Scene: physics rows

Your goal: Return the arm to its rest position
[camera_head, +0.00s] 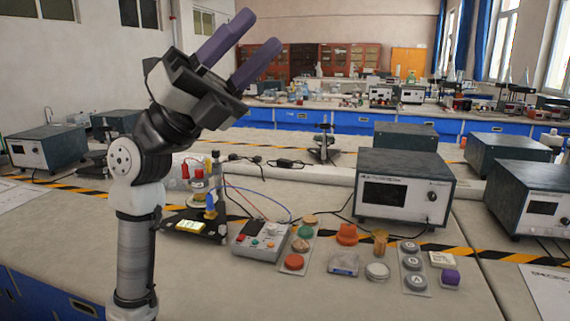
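My gripper (245,50) is raised at the upper left of the head view, well above the bench. Its two purple fingers point up and to the right. They are clearly apart, with nothing between them, so the gripper is open and empty. My arm rises from the bottom left edge and bends at a white and black joint below the gripper. The arm hides part of the bench behind it.
Another instrument (47,147) stands at the left. The air around the gripper is clear.

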